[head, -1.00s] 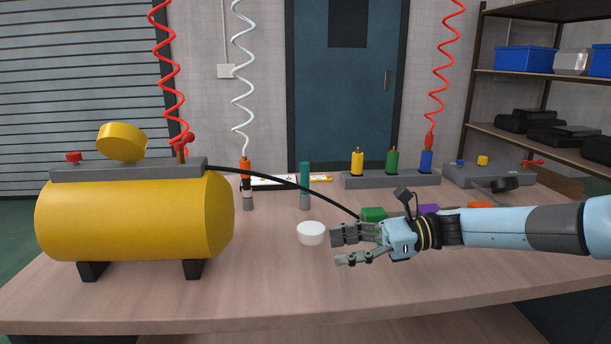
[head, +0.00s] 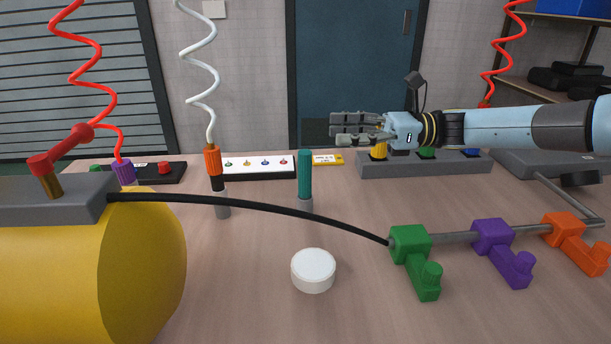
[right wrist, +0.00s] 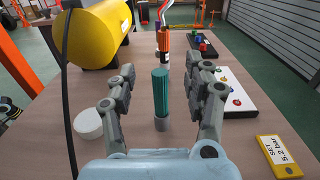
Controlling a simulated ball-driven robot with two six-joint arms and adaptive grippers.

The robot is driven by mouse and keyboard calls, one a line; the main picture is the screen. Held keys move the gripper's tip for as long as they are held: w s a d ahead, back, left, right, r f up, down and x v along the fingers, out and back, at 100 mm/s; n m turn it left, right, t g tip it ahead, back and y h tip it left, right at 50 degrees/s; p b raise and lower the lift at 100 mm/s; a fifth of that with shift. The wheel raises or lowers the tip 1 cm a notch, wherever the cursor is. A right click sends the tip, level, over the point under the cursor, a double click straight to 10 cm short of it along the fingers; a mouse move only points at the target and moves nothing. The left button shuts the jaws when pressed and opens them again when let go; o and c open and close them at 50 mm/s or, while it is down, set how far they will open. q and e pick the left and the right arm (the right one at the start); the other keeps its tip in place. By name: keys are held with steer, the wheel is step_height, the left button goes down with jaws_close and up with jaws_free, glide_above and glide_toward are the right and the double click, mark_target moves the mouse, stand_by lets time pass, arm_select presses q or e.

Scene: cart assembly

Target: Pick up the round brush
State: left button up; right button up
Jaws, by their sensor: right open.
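The round brush appears to be the upright teal cylinder (head: 305,174) in a small grey holder on the table; bristles cannot be made out. My right gripper (head: 336,130) is open and empty, with its fingers pointing left. In the head view it shows above and to the right of the brush, apart from it. In the right wrist view the teal brush (right wrist: 160,92) shows between the two spread fingers of the gripper (right wrist: 163,68), with clear gaps on both sides.
A white disc (head: 313,270) lies in front of the brush. A black hose (head: 260,206) runs behind it from the yellow tank (head: 90,270) to the green valve (head: 410,245). An orange-black tool (head: 213,165) hangs from a white coil, left of the brush. A yellow tag (head: 328,159) lies behind.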

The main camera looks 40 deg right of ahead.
steer(key=b, duration=0.4)
glide_toward(304, 168)
steer(key=w+f, duration=0.1)
steer(key=w, duration=0.2)
steer(key=x, duration=0.2)
steer(key=b+x, duration=0.1)
steer(key=x, duration=0.5)
steer(key=shift+s+a+r, duration=0.1)
steer(key=shift+s+a, duration=0.15)
steer(key=shift+s, duration=0.15)
arm_select(q)
step_height(304, 168, down, 6)
steer(key=s, duration=0.1)
steer(key=shift+s, duration=0.15)
arm_select(e)
jaws_close()
arm_select(q)
steer(key=shift+f, duration=0.1)
